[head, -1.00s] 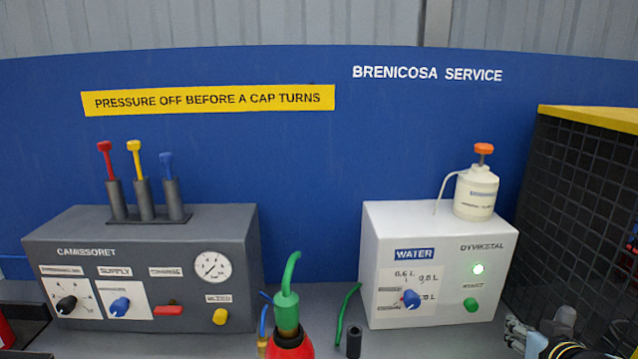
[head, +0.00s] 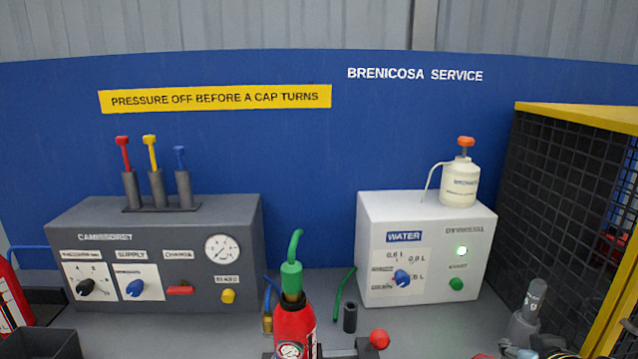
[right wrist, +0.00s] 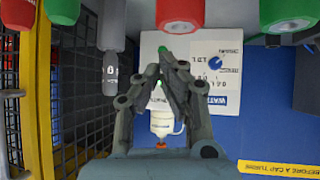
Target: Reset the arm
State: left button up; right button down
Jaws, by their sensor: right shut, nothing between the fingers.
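My right gripper (right wrist: 166,85) is shut and empty in the right wrist view. Its fingers come together in front of the white WATER machine (right wrist: 225,95), near its green button (right wrist: 163,50); I see no contact. In the head view only a part of my right arm shows at the lower right edge, and the fingertips cannot be made out. My left gripper is in neither view. The white machine (head: 376,220) stands right of centre in the head view, with its green lamp lit.
A red extinguisher (head: 294,327) with a green nozzle stands front centre. A grey console (head: 70,230) is at left, a mesh cage (head: 560,180) at right. A grey cylinder (head: 536,296) stands before the cage. A white pump bottle (head: 460,185) tops the white machine.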

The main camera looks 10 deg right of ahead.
jog(key=s+a+r+n+g+y, duration=0.1)
jog(key=s+a+r+g, duration=0.2)
jog(key=s, duration=0.4)
jog(key=s+a+r+n+g+y, duration=0.1)
jog(key=s+a+r+n, duration=0.15)
jog(key=s+a, duration=0.35)
jog(key=s+a+r+n+g+y, duration=0.1)
jog(key=s+a+r+g, duration=0.15)
jog(key=s, duration=0.45)
notch_tip(320, 180, down, 41)
jog(key=s+d+g+b, duration=0.1)
jog(key=s+d+b, duration=0.1)
jog(key=b, duration=1.2)
pick_arm(q)
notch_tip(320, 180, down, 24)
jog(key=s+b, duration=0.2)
jog(key=b, duration=0.8)
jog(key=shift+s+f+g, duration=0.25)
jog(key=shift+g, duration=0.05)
pick_arm(e)
jog(key=s+f, duration=0.9)
jog(key=f, duration=0.4)
jog(key=s+d+f+g, duration=0.1)
jog(key=s+f, duration=0.8)
jog(key=f, duration=0.3)
jog(key=shift+s+f+m, duration=0.3)
jog(key=shift+f+m, duration=0.1)
jog(key=shift+m, duration=0.05)
